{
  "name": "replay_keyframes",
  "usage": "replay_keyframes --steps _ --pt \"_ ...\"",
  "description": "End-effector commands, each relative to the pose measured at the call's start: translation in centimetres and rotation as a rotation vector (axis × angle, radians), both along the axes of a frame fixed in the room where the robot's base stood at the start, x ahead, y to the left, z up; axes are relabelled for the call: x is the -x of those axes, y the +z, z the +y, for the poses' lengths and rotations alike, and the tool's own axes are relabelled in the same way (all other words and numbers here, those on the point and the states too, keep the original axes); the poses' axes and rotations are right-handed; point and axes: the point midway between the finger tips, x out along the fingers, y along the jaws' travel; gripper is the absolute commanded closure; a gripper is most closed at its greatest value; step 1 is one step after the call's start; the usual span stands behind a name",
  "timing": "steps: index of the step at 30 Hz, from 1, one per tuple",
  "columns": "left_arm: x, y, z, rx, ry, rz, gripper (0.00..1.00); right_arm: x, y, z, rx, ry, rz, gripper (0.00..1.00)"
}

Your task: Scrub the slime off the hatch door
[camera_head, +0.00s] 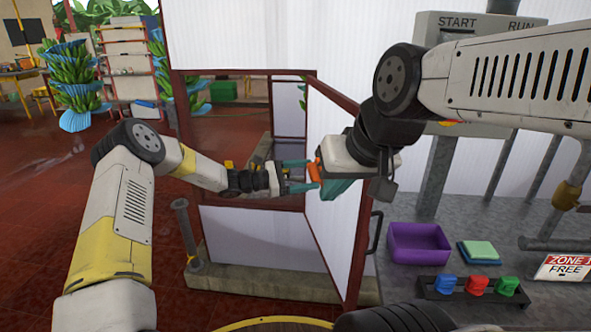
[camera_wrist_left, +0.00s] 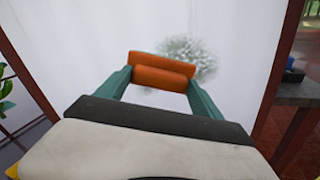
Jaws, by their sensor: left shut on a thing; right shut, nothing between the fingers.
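The hatch door (camera_head: 330,232) is a white panel in a dark red frame, standing swung out from the opening in the head view. My left gripper (camera_head: 298,180) is shut on an orange scrubber (camera_head: 314,173), held at the door's face. In the left wrist view the orange scrubber (camera_wrist_left: 162,72) sits between the teal fingers of my left gripper (camera_wrist_left: 158,90). A pale grey, speckled slime patch (camera_wrist_left: 203,62) shows on the white door (camera_wrist_left: 70,40), behind and right of the scrubber. Contact is unclear. My right gripper (camera_head: 338,190) is shut and empty near the door, partly hidden by its wrist.
A purple bin (camera_head: 418,243), folded cloths (camera_head: 480,252) and a rack (camera_head: 470,290) with blue, red and green pieces are on the grey surface at right. A dark door handle (camera_head: 375,232) sticks out. A post (camera_head: 186,235) stands left of the opening.

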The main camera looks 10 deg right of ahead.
Motion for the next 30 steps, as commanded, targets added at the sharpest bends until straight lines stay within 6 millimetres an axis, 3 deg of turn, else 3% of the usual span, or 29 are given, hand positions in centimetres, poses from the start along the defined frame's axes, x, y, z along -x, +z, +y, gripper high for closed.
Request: replay_keyframes --steps 30 --pt "6.1 0.1 -0.4 0.001 -0.003 0.001 0.55 0.0 0.0 0.0 0.000 0.000 0.000 1.00"
